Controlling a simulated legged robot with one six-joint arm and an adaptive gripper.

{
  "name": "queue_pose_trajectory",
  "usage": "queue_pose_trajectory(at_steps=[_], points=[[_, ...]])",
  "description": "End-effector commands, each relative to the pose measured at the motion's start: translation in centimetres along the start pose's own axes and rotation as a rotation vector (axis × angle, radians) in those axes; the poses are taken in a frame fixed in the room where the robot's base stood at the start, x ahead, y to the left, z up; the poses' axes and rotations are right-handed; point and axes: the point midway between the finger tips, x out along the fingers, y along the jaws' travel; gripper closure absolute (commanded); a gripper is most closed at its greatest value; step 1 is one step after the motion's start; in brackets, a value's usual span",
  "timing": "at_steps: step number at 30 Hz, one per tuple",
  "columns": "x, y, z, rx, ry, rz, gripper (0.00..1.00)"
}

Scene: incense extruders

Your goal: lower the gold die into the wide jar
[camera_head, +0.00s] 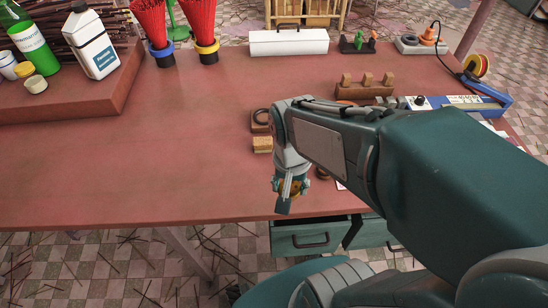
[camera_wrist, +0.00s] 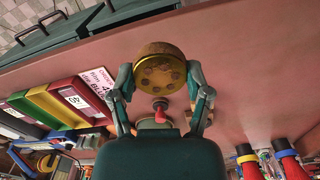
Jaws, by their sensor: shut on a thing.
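The gold die (camera_wrist: 160,75) is a round brass-coloured disc with several holes in its face. My gripper (camera_head: 289,188) is shut on it, with one finger on each side in the wrist view. In the head view the die (camera_head: 292,187) shows only as a small gold patch between the fingers, over the table's front edge. My arm hides part of the table.
An open green drawer (camera_head: 309,238) juts out below the table's front edge. A wooden block (camera_head: 262,145) and a wooden holder with a dark ring (camera_head: 260,121) stand close beside my wrist. A pegged wooden rack (camera_head: 365,88) stands behind. The table's left middle is clear.

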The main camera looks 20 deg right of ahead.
Motion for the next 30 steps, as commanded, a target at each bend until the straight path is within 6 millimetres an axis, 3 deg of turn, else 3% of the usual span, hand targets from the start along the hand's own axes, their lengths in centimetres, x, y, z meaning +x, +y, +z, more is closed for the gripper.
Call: queue_pose_trajectory(at_steps=[4, 8, 30], points=[[-0.3, 0.3, 0.1, 0.002, 0.001, -0.001, 0.98], [-0.6, 0.5, -1.2, 0.004, 0.000, 0.000, 0.98], [-2.3, 1.7, -13.6, 0.002, -0.001, 0.000, 0.98]])
